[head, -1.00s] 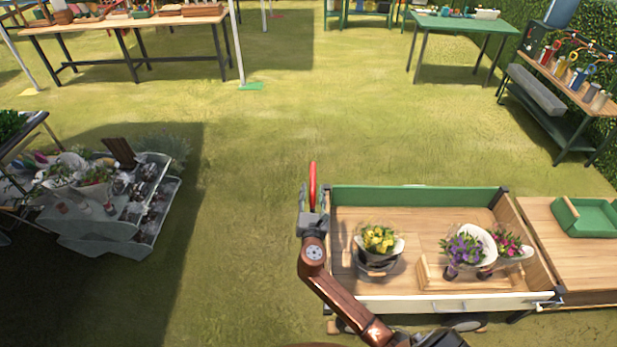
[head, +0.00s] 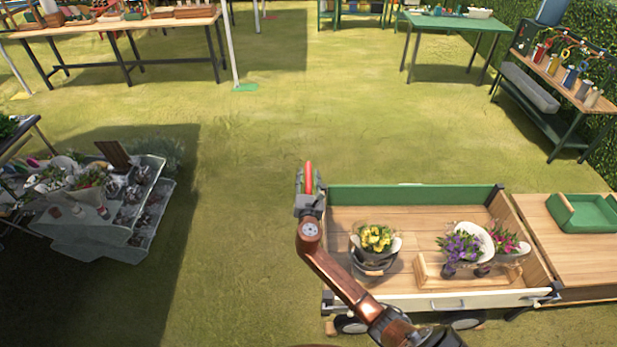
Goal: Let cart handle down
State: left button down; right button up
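The cart (head: 400,299) stands at the lower right of the head view, with a wooden bed, a green back panel and a cream front side. Its red handle (head: 309,176) points up at the cart's left end. My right gripper (head: 309,185) is at the handle, with a finger on each side of the red bar, and looks shut on it. The gripper covers the lower part of the handle. My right arm crosses the cart's left front corner. My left gripper is not in view.
On the cart are a pot of yellow flowers (head: 375,238) and a wooden box (head: 432,275) by purple and pink bouquets. A wooden table (head: 565,245) with a green tray (head: 588,212) adjoins on the right. A flower stand (head: 105,235) is at left. Open grass lies between.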

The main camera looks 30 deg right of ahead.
grip_shut()
dwell(0.6)
